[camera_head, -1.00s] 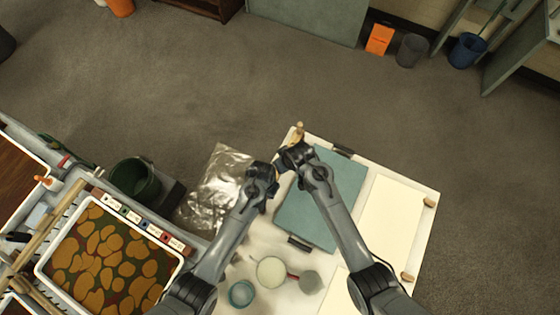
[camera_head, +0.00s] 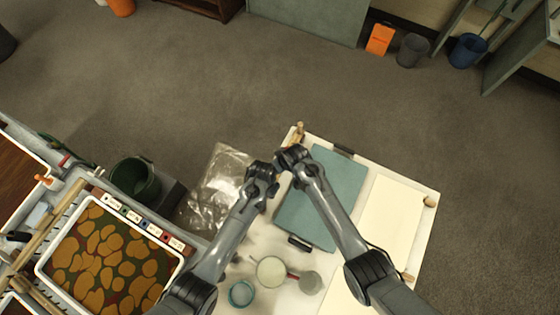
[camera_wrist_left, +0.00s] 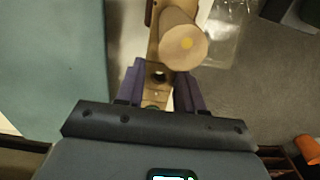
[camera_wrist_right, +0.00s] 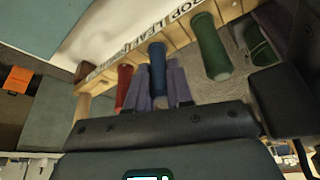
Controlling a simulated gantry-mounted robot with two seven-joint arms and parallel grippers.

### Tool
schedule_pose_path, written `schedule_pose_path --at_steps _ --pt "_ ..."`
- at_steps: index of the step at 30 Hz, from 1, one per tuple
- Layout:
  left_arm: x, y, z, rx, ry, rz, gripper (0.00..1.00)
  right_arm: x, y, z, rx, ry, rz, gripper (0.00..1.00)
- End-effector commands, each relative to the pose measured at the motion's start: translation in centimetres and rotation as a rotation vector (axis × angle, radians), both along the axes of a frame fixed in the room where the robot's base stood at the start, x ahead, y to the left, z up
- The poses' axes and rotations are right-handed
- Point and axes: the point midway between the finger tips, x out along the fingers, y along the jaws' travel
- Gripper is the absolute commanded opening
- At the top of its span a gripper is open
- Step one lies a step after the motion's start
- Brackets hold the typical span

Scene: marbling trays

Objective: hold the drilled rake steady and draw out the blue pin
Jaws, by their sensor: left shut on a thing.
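The drilled rake is a wooden bar with holes; it fills the upper part of the right wrist view (camera_wrist_right: 137,56) and also shows in the left wrist view (camera_wrist_left: 159,75). My left gripper (camera_wrist_left: 160,90) is shut on the rake beside an open hole. The blue pin (camera_wrist_right: 157,72) sticks out from the bar between a red pin (camera_wrist_right: 124,88) and a green pin (camera_wrist_right: 210,47). My right gripper (camera_wrist_right: 160,85) has its fingers on both sides of the blue pin; whether they press on it is unclear. In the head view the arms hide most of the rake.
A round wooden peg (camera_wrist_left: 183,43) stands close to the left fingers. A teal board (camera_head: 322,205) lies on the white table below. Cups, such as the teal one (camera_head: 241,293), stand near its front. A marbling tray (camera_head: 46,270) is at the left.

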Motion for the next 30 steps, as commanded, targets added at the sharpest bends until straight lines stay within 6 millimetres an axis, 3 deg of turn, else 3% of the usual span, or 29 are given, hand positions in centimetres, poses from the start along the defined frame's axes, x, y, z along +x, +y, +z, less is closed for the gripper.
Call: schedule_pose_path --at_steps 4,5,9,30 --pt "0.02 -0.01 0.03 0.0 -0.001 0.0 0.0 0.0 0.0 0.01 0.0 0.0 0.0 0.0" --pt "0.02 -0.01 0.02 0.0 -0.001 0.0 0.0 0.0 0.0 0.01 0.0 0.0 0.0 0.19" --pt "0.02 -0.01 0.03 0.0 -0.001 0.0 0.0 0.0 0.0 0.01 0.0 0.0 0.0 0.0" --pt "0.03 0.01 0.02 0.0 -0.001 0.0 0.0 0.0 0.0 0.55 0.001 -0.001 0.0 0.0"
